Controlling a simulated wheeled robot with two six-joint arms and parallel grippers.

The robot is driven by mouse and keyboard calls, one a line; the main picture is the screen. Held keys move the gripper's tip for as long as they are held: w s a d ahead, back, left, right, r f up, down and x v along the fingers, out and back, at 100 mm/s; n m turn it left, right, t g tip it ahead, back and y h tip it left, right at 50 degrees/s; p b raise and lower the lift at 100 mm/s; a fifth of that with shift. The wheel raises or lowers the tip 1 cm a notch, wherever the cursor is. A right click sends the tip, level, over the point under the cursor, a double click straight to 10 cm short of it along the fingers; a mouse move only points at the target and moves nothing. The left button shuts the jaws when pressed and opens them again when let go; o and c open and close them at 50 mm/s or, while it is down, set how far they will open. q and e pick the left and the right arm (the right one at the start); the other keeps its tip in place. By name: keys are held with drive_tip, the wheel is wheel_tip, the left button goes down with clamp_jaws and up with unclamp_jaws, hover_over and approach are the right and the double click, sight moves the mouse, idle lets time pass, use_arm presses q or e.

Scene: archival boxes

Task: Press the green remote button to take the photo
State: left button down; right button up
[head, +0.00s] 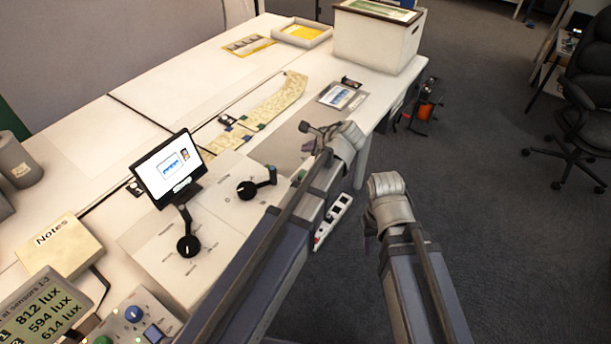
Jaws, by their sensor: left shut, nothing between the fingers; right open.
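A green knob or button (103,340) shows on the control panel at the bottom left, cut by the frame edge. My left gripper (312,132) is shut and empty, above the table's front edge, beyond the small green part and touching neither green thing. My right gripper (385,190) is off the table, over the floor, open and empty; its fingers are hardly visible.
A notes box (57,246) and a lux display (42,312) are at the left. A white archival box (375,42) stands at the far end.

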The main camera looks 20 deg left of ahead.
use_arm(q)
drive_tip(key=shift+f, duration=0.15)
drive_tip(key=b, duration=0.9)
approach(303, 172)
drive_tip(key=w+a+f, duration=0.1)
drive_tip(key=a, duration=0.1)
drive_tip(key=w+a+f, duration=0.1)
drive_tip(key=w, duration=0.1)
drive_tip(key=shift+a+f, duration=0.4)
drive_tip(key=shift+f, duration=0.1)
idle(0.7)
drive_tip(key=shift+f, duration=0.35)
drive_tip(key=shift+f+b, duration=0.5)
drive_tip(key=shift+b, duration=0.25)
idle(0.5)
drive_tip(key=shift+r, duration=0.1)
drive_tip(key=shift+r+p, duration=0.85)
drive_tip(key=shift+p, duration=0.1)
